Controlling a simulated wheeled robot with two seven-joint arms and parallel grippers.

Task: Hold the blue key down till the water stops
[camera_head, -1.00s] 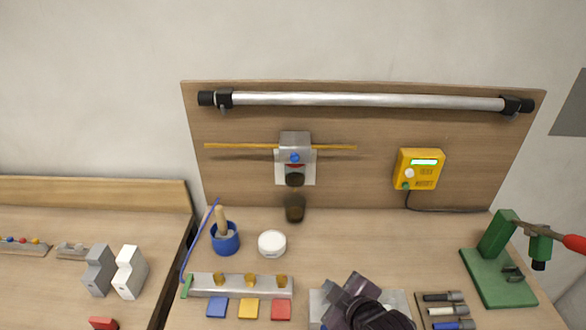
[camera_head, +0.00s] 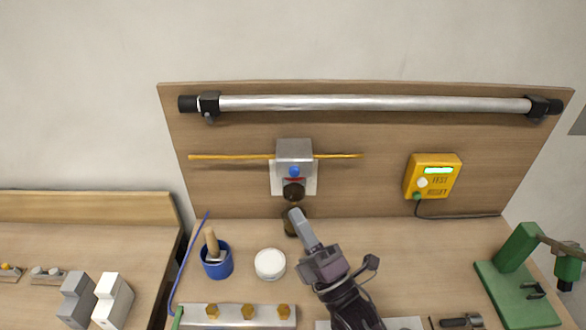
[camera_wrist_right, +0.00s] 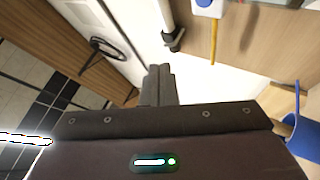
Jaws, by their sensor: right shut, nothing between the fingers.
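A dark cup (camera_head: 290,228) stands below, partly hidden by my right gripper. I cannot make out any water stream. My right gripper (camera_head: 296,213) is shut and empty, its fingertips in front of the cup and below the key in the picture, not on the key. In the right wrist view its closed fingers (camera_wrist_right: 159,75) point up the picture. My left gripper is not in view.
A yellow rod (camera_head: 228,157) runs sideways at the dispenser. A blue mortar (camera_head: 217,264) and a white round lid (camera_head: 270,264) stand left of my arm. A yellow box (camera_head: 433,176) with a lit green display is right on the board. A metal bar (camera_head: 372,104) spans the top.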

